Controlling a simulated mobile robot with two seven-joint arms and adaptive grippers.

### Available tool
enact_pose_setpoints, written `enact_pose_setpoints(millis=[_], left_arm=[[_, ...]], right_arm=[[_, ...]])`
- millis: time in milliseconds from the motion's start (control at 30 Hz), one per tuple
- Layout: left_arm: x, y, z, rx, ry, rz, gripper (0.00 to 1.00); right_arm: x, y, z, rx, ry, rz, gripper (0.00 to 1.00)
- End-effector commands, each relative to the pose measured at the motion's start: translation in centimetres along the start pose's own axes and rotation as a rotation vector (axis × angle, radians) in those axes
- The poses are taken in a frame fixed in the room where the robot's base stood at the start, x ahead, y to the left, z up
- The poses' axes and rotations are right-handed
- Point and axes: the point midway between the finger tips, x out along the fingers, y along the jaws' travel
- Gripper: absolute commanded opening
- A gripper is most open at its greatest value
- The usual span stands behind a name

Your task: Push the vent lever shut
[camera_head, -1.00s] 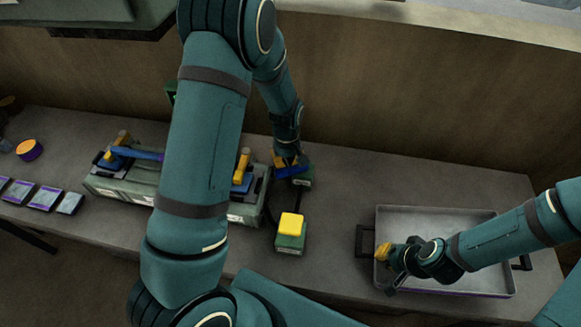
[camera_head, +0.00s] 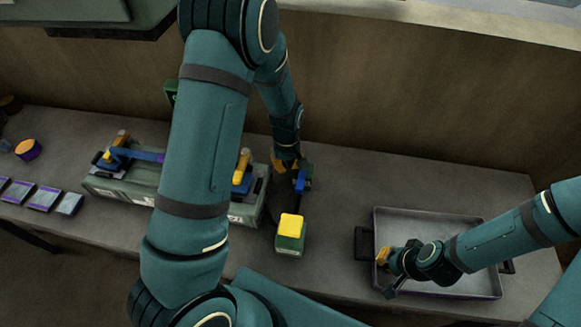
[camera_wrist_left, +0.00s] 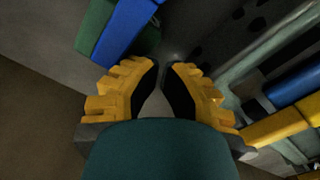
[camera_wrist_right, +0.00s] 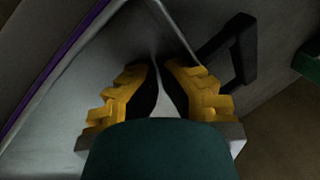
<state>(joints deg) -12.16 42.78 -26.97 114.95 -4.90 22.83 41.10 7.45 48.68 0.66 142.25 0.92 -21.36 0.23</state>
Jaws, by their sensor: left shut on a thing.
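A blue lever (camera_head: 301,178), which looks like the vent lever, stands on a dark green body by the engine block's right end. It points toward the front edge of the bench. In the left wrist view the blue lever (camera_wrist_left: 125,25) lies beside the fingertips at upper left. My left gripper (camera_head: 286,164) is just left of it, fingers nearly together; what is between the tips is hidden. My right gripper (camera_head: 382,257) is at the tray's left wall.
The grey tray (camera_head: 430,215) with black handles stands at right. A green box with a yellow top (camera_head: 290,232) stands in front of the lever. The long green engine block (camera_head: 120,190) is partly behind my left arm. Bare bench lies between lever and tray.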

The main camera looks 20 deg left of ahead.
Motion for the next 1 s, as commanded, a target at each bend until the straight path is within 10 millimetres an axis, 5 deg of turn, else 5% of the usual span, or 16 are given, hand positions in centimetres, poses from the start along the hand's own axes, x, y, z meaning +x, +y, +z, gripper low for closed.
enact_pose_setpoints(millis=[1000], left_arm=[[-8.3, 0.0, 0.0, -0.001, 0.001, 0.001, 0.00]], right_arm=[[-6.8, -2.4, -0.9, -0.002, 0.005, -0.016, 0.00]])
